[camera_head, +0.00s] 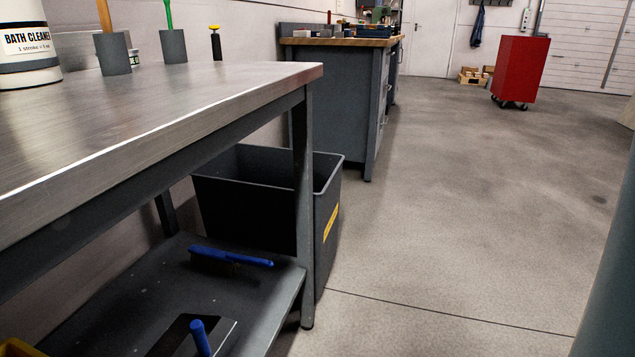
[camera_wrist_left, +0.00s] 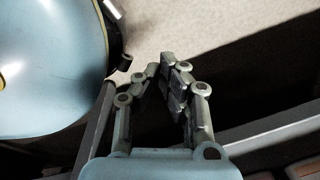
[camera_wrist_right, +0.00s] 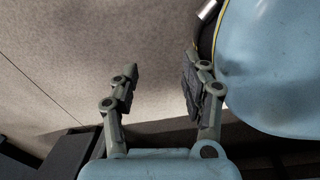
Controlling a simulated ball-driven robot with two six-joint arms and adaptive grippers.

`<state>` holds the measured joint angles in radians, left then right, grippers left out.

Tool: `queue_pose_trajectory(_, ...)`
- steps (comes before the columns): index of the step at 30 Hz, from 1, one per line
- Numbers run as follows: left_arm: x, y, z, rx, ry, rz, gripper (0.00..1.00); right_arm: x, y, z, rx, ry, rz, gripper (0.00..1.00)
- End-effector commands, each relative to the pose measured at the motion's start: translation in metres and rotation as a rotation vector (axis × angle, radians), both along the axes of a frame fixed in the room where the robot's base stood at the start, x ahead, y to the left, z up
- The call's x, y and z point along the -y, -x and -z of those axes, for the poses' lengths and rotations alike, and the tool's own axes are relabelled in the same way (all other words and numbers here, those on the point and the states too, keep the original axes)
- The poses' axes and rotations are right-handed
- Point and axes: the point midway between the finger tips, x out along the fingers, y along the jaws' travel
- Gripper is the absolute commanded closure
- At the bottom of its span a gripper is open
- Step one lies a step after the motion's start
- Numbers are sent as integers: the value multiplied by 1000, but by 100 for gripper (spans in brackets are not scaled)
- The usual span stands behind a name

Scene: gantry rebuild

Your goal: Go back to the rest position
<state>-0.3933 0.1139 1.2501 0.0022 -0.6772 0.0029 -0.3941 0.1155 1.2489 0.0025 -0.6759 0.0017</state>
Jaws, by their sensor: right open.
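My left gripper (camera_wrist_left: 166,62) shows in the left wrist view. Its fingers lean in toward each other and their tips are close together. I cannot tell whether they touch, and no held thing shows between them. My right gripper (camera_wrist_right: 161,66) shows in the right wrist view. Its fingers stand wide apart, open and empty, with concrete floor behind them. Neither gripper shows in the head view.
A metal-topped bench (camera_head: 185,100) fills the left, with a lower shelf (camera_head: 140,290) holding blue-handled tools. A dark grey bin (camera_head: 250,200) stands by its leg. A wood-topped workbench (camera_head: 335,95) and red cabinet (camera_head: 519,70) stand farther off. The floor (camera_head: 460,200) is clear.

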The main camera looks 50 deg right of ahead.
Motion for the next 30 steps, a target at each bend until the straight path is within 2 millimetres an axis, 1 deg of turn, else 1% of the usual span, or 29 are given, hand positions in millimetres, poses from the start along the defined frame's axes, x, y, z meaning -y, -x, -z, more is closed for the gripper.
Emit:
queue_pose_trajectory(7,-2,1,-1,-2,-3,1,100,0,-1,-1,1,0,1,54)
queue_pose_trajectory(11,-2,8,-11,2,-1,-4,100,-1,6,-11,7,-2,6,54)
queue_pose_trajectory(14,-1,23,-25,13,4,-10,100,-1,21,-25,15,-7,13,54)
queue_pose_trajectory(18,2,52,-43,20,12,-18,100,-4,51,-43,21,-15,21,54)
queue_pose_trajectory(22,7,77,-54,19,18,-23,100,-8,75,-55,20,-20,25,54)
queue_pose_trajectory(26,8,89,-57,17,21,-25,100,-10,88,-57,18,-23,27,54)
queue_pose_trajectory(30,8,89,-57,17,21,-25,100,-10,88,-57,18,-23,27,54)
